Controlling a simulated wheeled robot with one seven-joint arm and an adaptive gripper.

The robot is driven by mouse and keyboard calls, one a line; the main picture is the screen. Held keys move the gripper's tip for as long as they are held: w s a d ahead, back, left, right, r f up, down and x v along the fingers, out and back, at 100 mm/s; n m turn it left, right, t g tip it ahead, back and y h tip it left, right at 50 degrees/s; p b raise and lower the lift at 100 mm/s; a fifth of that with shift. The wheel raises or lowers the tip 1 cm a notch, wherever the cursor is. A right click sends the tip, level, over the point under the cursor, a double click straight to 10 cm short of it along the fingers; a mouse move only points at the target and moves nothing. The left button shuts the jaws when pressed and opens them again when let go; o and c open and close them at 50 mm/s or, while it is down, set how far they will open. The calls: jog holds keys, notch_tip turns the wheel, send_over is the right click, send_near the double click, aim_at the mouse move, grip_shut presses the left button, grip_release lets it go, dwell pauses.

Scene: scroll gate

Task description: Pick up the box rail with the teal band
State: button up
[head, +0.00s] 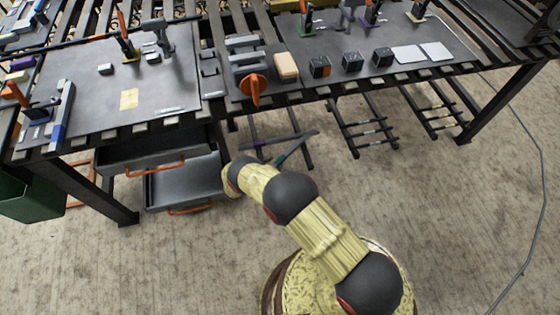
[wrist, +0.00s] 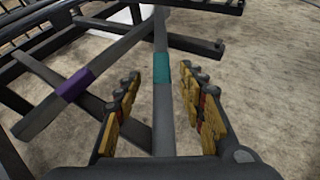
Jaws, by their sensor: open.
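The box rail with the teal band (wrist: 162,70) is a long grey bar. In the wrist view it runs up through the gap between the fingers of my gripper (wrist: 160,78). My gripper is open, with yellow-padded fingers on either side of the rail, apart from it. The teal band appears near the fingertips; I cannot tell how deep the rail sits between them. In the head view the teal-banded rail (head: 283,158) lies low under the table, just right of my arm's end. My fingers are not clearly visible there.
A rail with a purple band (wrist: 75,84) lies left of the teal one, also seen in the head view (head: 257,144). Dark racks (head: 362,125) stand beneath the table. A grey drawer (head: 180,187) is left of my arm. The floor in front is clear.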

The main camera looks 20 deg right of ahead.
aim_at(279, 160)
jog(key=b+x, duration=0.2)
jog(key=x, duration=0.3)
jog(key=shift+d+r, duration=0.1)
jog(key=shift+r, duration=0.05)
jog(key=shift+c, duration=0.3)
grip_shut()
jog(key=shift+r, duration=0.1)
dwell(0.5)
